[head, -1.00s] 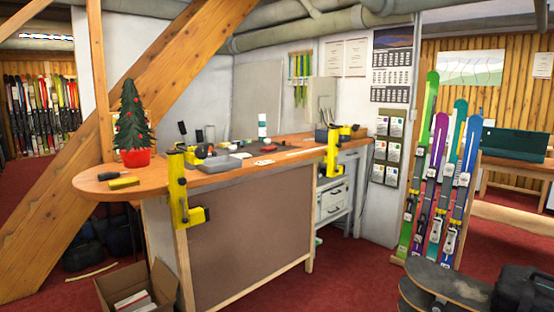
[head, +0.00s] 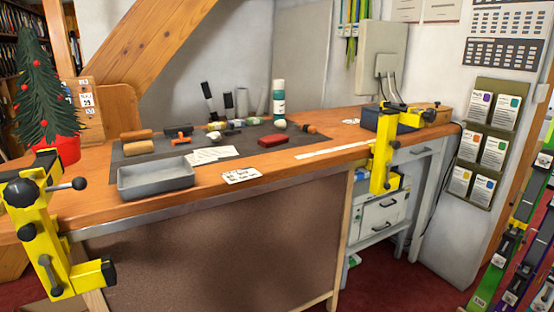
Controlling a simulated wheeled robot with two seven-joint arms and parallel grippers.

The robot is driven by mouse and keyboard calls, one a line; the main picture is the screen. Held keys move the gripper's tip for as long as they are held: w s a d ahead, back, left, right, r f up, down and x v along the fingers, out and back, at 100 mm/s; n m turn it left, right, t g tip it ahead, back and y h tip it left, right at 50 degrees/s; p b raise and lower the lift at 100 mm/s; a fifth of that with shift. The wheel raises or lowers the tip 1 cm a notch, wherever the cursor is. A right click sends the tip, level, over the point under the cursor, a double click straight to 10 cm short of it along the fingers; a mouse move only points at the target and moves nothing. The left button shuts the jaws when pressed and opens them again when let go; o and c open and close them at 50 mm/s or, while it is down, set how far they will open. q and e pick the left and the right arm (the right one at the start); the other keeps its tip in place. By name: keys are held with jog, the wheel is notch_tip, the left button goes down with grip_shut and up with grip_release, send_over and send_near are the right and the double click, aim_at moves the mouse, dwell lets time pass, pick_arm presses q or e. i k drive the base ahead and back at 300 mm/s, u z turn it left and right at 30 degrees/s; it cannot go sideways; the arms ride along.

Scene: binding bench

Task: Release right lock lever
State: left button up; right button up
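The right yellow vise (head: 381,165) is clamped on the front edge of the wooden bench (head: 215,187), toward its right end. It has black parts on top and a thin upright dark piece; which of these is the lock lever is too small to tell. The left yellow vise (head: 45,245) is clamped on the bench's front edge at the far left of the view. A lever with a black ball end (head: 78,184) sticks out to its right. Neither of my grippers shows in the head view.
A grey tray (head: 155,180) stands near the bench's front edge. A dark mat (head: 125,156) carries brushes, a red block (head: 272,141) and several small tools. A dark blue box (head: 388,122) stands behind the right vise. Red floor shows right of the bench.

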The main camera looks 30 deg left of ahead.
aim_at(387, 185)
jog(key=u, duration=0.5)
jog(key=i, duration=0.85)
jog(key=z, duration=0.3)
jog(key=k, duration=0.5)
jog(key=u, duration=0.9)
jog(key=i, duration=0.75)
jog(key=z, duration=0.45)
